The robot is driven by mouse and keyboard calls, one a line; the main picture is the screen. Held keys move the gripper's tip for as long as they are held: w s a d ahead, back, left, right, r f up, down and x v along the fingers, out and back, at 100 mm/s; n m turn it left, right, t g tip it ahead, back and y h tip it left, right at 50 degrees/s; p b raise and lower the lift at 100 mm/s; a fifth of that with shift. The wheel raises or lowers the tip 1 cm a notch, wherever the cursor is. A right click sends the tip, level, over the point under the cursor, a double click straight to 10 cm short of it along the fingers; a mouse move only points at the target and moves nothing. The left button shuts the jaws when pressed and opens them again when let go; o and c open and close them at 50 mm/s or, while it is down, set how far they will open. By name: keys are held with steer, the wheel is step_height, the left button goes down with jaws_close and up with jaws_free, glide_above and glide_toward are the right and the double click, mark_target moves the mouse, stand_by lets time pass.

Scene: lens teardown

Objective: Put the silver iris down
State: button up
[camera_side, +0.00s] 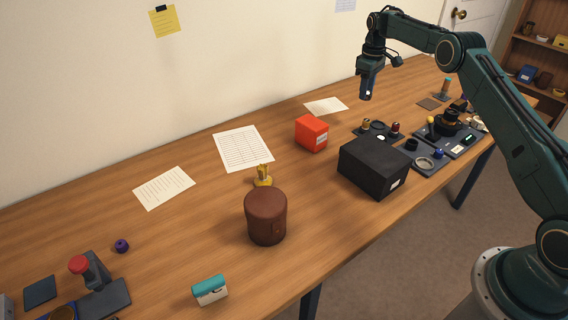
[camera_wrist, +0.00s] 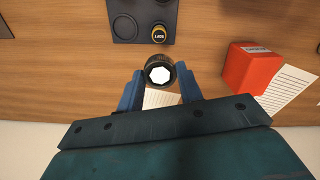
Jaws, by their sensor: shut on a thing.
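My gripper (camera_side: 367,94) hangs above the back part of the table, pointing down, with clear air under it. In the wrist view, its two blue fingers (camera_wrist: 160,80) are shut on the silver iris (camera_wrist: 159,66), a dark ribbed ring with a bright many-sided centre. In the side view, only a small pale spot shows at the fingertips, so the iris is hard to make out there. The iris is held apart from the tabletop.
A dark mat (camera_side: 369,137) with several small parts lies below and right of my gripper. A red box (camera_side: 312,134) stands left of it, and a black box (camera_side: 373,168) in front. A paper (camera_side: 326,106) lies behind. Wood left of the red box is partly clear.

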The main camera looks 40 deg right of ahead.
steer(key=w+a+r, duration=0.1)
steer(key=a+r, duration=0.3)
steer(key=a, duration=1.2)
step_height(320, 180, up, 4)
glide_above(292, 168)
step_height(292, 168, down, 16)
steer(key=shift+s, duration=0.1)
steer(key=shift+f, duration=0.1)
steer(key=shift+f, duration=2)
steer(key=shift+f, duration=0.1)
steer(key=o, duration=1)
